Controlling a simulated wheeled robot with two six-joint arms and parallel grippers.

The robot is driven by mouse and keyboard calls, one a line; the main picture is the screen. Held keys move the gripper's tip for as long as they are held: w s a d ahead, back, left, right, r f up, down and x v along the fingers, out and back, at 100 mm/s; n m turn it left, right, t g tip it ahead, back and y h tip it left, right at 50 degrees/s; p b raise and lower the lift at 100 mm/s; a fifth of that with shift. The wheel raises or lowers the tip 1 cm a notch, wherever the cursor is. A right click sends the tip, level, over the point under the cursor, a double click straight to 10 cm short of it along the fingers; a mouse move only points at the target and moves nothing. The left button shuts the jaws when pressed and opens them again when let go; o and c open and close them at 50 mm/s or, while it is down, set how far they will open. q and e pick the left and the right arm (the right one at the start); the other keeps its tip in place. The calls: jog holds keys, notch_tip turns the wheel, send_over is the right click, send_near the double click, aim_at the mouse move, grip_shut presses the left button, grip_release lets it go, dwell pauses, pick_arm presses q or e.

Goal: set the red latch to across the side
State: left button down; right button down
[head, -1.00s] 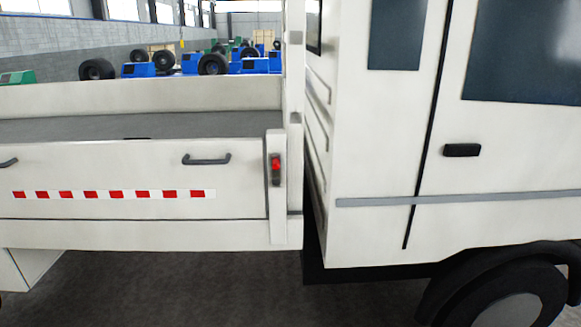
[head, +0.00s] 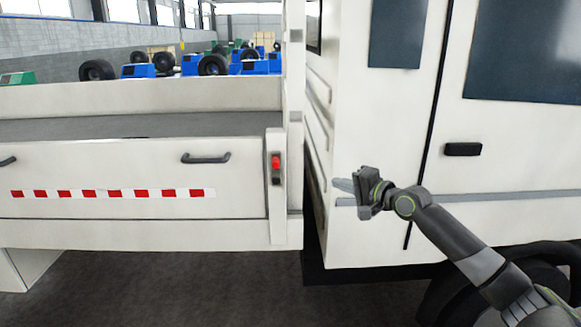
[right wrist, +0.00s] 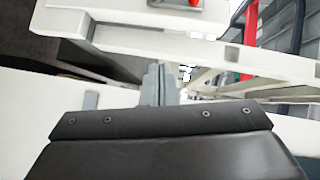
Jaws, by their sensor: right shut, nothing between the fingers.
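The red latch (head: 276,162) sits on a dark upright plate on the white corner post of the truck's side panel. It is small, and I cannot clearly tell which way it points. Its red part also shows at the top edge of the right wrist view (right wrist: 193,2), partly cut off. My right gripper (head: 341,192) is shut and empty. In the head view it appears in front of the cab's side, to the right of and a little below the latch, apart from it. Its closed fingers (right wrist: 158,84) point up in the right wrist view. My left gripper is not in view.
The white side panel (head: 120,178) has dark handles and a red-and-white strip. The white cab (head: 375,115) stands right of a dark narrow gap beside the post (head: 294,180). Wheels and blue machines are far behind. The space before the panel is clear.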

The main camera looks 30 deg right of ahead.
jog(key=shift+y, duration=0.7)
jog(key=a+r, duration=0.1)
jog(key=r, duration=0.2)
jog(key=s+a+r, duration=0.1)
jog(key=r, duration=0.1)
jog(key=shift+a, duration=0.3)
jog(key=shift+w, duration=0.1)
jog(key=p, duration=0.5)
send_near(279, 162)
jog(key=w, duration=0.5)
jog(key=shift+w+a+f+p, duration=0.35)
jog(key=shift+w+a+f, duration=0.1)
jog(key=shift+a, duration=0.3)
jog(key=shift+w, duration=0.1)
